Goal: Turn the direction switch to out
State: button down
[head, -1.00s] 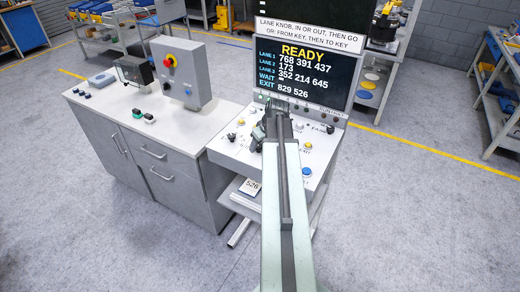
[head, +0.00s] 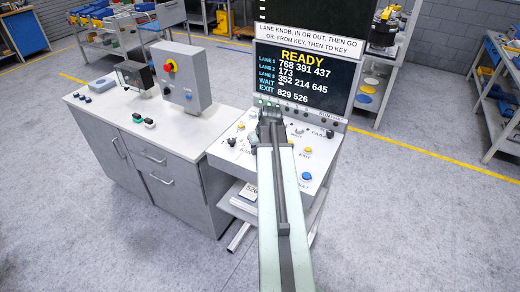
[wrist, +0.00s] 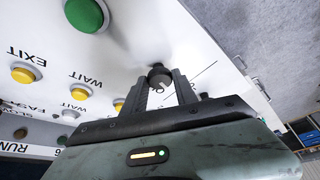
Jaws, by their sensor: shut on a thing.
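The control panel (head: 225,150) is a sloped white board with knobs and buttons below a black screen. In the wrist view my gripper (wrist: 163,80) reaches down to the panel, with its two dark fingers on either side of a small dark round knob (wrist: 158,74). The fingers are shut on this knob. Part of a printed label shows between the fingers, but I cannot read it or tell which way the knob points. In the head view my gripper (head: 268,108) is at the panel's upper part, and my arm hides the panel's middle.
The wrist view shows a large green button (wrist: 86,14), a yellow EXIT button (wrist: 25,72) and a yellow WAIT button (wrist: 79,91) nearby. The screen (head: 303,75) reads READY. A grey cabinet (head: 150,160) with a switch box (head: 182,75) stands to the left.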

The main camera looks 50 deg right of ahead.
jog(key=m+h, duration=0.1)
jog(key=m, duration=0.1)
jog(key=m+g, duration=0.1)
jog(key=m, duration=0.2)
jog(key=shift+w+a+h, duration=0.15)
jog(key=shift+h, duration=0.25)
jog(key=shift+w+m+g+h, duration=0.1)
jog(key=shift+m+g+h, duration=0.35)
jog(key=shift+m, duration=1.35)
jog(key=shift+m+g, duration=0.25)
jog(key=shift+m, duration=0.05)
jog(key=c, duration=1)
grip_release()
jog(key=p+v, duration=0.7)
jog(key=v, duration=0.1)
